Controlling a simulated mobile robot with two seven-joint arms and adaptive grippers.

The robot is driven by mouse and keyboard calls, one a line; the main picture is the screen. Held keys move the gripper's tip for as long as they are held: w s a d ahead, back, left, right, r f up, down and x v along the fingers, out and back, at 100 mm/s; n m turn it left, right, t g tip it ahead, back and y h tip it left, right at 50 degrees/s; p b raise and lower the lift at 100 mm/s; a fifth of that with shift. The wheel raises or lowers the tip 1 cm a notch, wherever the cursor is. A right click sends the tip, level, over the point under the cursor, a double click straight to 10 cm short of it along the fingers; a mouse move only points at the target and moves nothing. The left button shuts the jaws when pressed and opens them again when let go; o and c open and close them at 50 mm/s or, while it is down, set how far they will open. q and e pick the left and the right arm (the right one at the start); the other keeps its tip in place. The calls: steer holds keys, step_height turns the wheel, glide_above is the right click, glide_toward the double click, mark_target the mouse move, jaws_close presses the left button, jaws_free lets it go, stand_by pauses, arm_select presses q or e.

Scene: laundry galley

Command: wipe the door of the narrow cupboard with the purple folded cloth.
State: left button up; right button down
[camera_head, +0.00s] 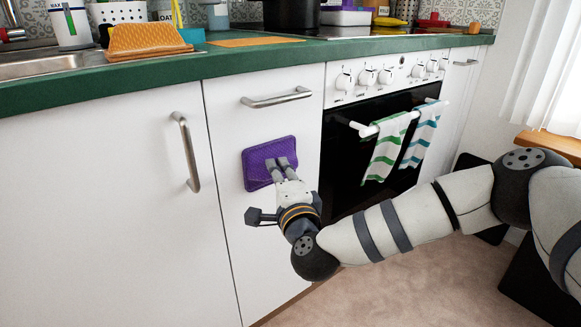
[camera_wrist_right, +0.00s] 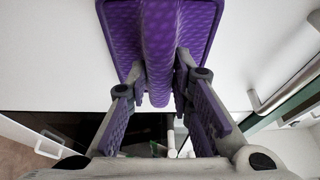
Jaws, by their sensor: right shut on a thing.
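The purple folded cloth (camera_head: 258,163) is a flat textured pad lying against the white door of the narrow cupboard (camera_head: 265,245), below its bar handle (camera_head: 277,98). My right gripper (camera_head: 283,164) is shut on the cloth. In the right wrist view the two fingers (camera_wrist_right: 160,85) pinch a raised purple ridge in the middle of the cloth (camera_wrist_right: 120,30), whose flat part is against the white door face. The fingers and wrist hide part of the cloth's lower right. My left gripper is not in view.
The oven (camera_head: 375,130) stands right of the narrow cupboard, with two striped towels (camera_head: 388,150) on its rail. A wider white door (camera_head: 90,200) with a vertical handle (camera_head: 186,152) is on the left. The green worktop (camera_head: 130,75) above holds a sponge, bottles and a pot.

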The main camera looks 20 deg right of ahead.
steer(key=shift+w+d, duration=0.4)
steer(key=shift+d, duration=0.7)
steer(key=shift+w+d, duration=0.4)
steer(key=shift+d, duration=0.65)
steer(key=shift+w+d, duration=0.4)
steer(key=shift+d, duration=0.7)
arm_select(q)
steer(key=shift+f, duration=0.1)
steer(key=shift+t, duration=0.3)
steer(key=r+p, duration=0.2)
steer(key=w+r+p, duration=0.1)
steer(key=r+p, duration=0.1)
steer(key=p, duration=0.1)
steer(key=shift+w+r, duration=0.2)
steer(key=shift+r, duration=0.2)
arm_select(e)
steer(key=s+d, duration=0.3)
steer(key=s, duration=0.6)
steer(key=shift+s+d, duration=0.2)
steer(key=shift+s, duration=0.05)
